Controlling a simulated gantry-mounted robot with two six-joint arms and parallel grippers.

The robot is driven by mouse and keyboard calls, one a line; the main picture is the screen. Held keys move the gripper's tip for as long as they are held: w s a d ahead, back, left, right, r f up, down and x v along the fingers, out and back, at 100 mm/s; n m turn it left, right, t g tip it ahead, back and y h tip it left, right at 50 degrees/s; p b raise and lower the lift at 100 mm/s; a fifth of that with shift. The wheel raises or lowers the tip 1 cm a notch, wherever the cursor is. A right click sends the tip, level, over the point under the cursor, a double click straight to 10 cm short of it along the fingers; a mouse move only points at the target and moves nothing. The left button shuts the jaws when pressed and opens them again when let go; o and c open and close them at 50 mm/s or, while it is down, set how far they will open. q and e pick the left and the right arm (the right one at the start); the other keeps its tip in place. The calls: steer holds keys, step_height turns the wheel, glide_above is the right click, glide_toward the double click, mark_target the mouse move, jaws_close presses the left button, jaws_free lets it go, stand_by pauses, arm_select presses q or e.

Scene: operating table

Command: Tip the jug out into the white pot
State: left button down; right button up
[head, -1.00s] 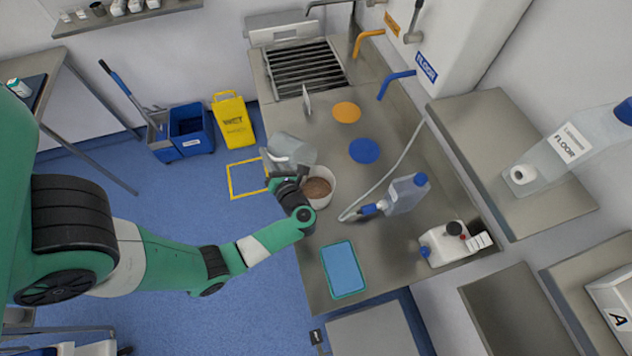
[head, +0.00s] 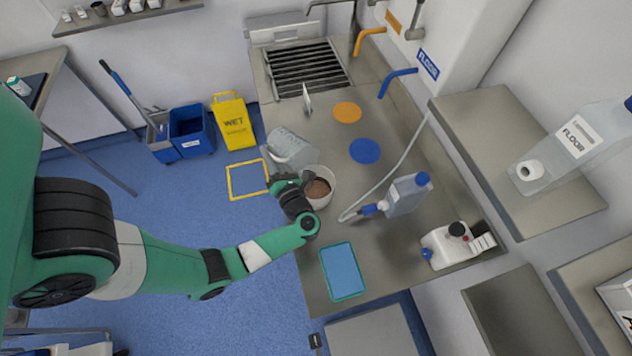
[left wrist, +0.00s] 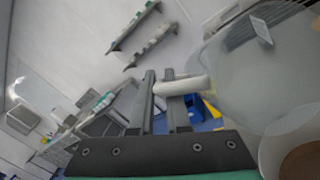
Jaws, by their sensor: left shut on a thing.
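The clear jug (head: 290,149) is tilted beside and partly above the white pot (head: 323,199), which stands on the steel counter with brown contents inside. My left gripper (head: 290,181) is shut on the jug's handle (left wrist: 182,86), which shows white between the two fingers in the left wrist view. The jug's clear body (left wrist: 262,65) fills the right of that view, and the pot's brown contents (left wrist: 301,162) show at its lower right corner. My arm hides part of the pot's left side in the head view. I cannot tell whether liquid is flowing. My right gripper is out of view.
On the counter are an orange disc (head: 347,112), a blue disc (head: 365,151), a clear bottle with a blue cap (head: 408,194), a white container (head: 452,245) and a blue tray (head: 343,270). A yellow wet-floor sign (head: 234,122) stands on the floor behind.

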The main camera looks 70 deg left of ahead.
mark_target(276, 159)
arm_select(q)
steer(key=shift+w+d+r+y+b, duration=0.2)
steer(key=shift+d+y+b, duration=0.1)
steer(key=shift+d+b, duration=0.15)
steer(key=shift+w+d+r+y+b, duration=0.15)
steer(key=shift+d+y+b, duration=0.15)
steer(key=shift+d+b, duration=0.05)
steer(key=shift+w+d+r+m+y+b, duration=0.35)
steer(key=shift+d+r+y+b, duration=0.4)
steer(key=shift+b, duration=0.65)
steer(key=shift+f, duration=0.1)
